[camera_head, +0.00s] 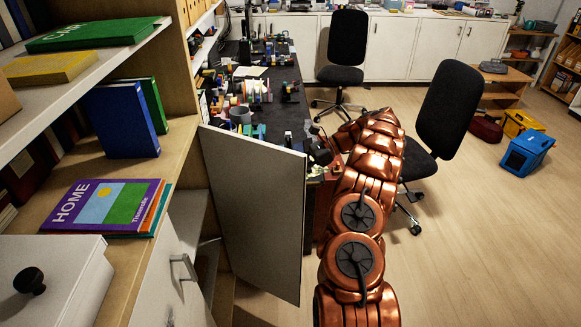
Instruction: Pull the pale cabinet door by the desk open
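The pale cabinet door (252,215) stands swung out from the shelf unit on the left, its broad flat face toward me. Part of the cabinet's inside (208,245) shows to the left of it. My copper arm reaches up the middle of the view. My dark gripper (318,150) is at the far end of it, close to the upper right corner of the door. It is small and partly hidden by the arm, so I cannot tell whether it touches the door or how its fingers stand.
A cluttered dark desk (285,112) stands behind the door. One black office chair (450,110) is right of my arm; another (346,45) is farther back. A neighbouring white door with a handle (183,268) is at lower left. Floor (490,250) is clear at right.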

